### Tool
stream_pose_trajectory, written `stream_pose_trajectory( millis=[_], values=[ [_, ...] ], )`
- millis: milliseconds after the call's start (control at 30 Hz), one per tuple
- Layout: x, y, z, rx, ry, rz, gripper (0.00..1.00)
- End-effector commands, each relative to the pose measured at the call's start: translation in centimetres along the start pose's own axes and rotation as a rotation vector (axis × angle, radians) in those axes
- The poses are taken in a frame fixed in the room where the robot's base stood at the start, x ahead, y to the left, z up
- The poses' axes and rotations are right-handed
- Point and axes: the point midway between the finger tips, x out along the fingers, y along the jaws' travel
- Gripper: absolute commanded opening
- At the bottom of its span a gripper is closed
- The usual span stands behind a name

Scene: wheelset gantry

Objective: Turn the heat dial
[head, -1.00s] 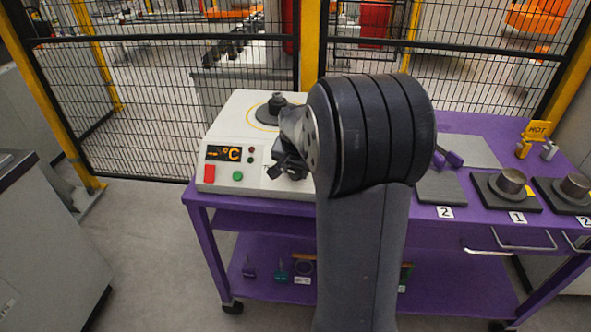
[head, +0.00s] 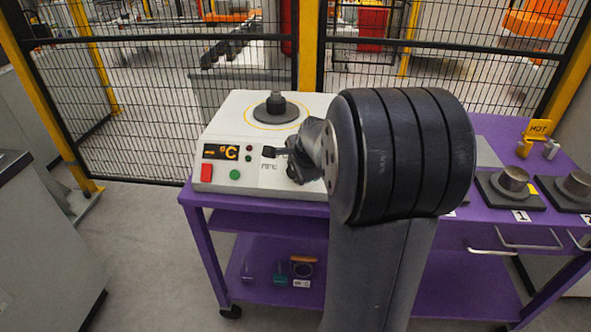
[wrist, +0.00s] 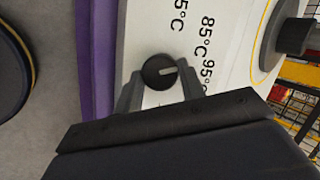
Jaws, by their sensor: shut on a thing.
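The heat dial (wrist: 158,71) is a small black round knob with a pale pointer line, on the white front panel of the heater (head: 218,130). My gripper (wrist: 161,82) has one finger on each side of the dial and is shut on it. In the wrist view the pointer line points right, toward the printed 85°C and 95°C labels. In the head view my gripper (head: 282,155) is at the panel, right of the orange °C display (head: 222,152), and the dial cannot be made out there. The display's digits are too small to read.
A red button (head: 206,172) and a green button (head: 235,174) sit below the display. A dark stepped post (head: 276,106) stands on the heater top. The purple cart (head: 215,225) carries metal pieces on dark plates (head: 512,182) at right. A mesh fence stands behind.

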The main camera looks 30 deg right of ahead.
Motion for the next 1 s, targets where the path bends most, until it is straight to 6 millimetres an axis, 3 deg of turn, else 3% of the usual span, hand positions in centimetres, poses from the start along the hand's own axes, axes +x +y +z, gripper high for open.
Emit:
stream_pose_trajectory(
  millis=[500, 1000],
  values=[
    [-0.01, 0.27, 0.05, 0.333, 0.000, -0.102, 0.15],
    [0.02, 0.29, 0.07, 0.402, 0.000, -0.124, 0.15]
  ],
)
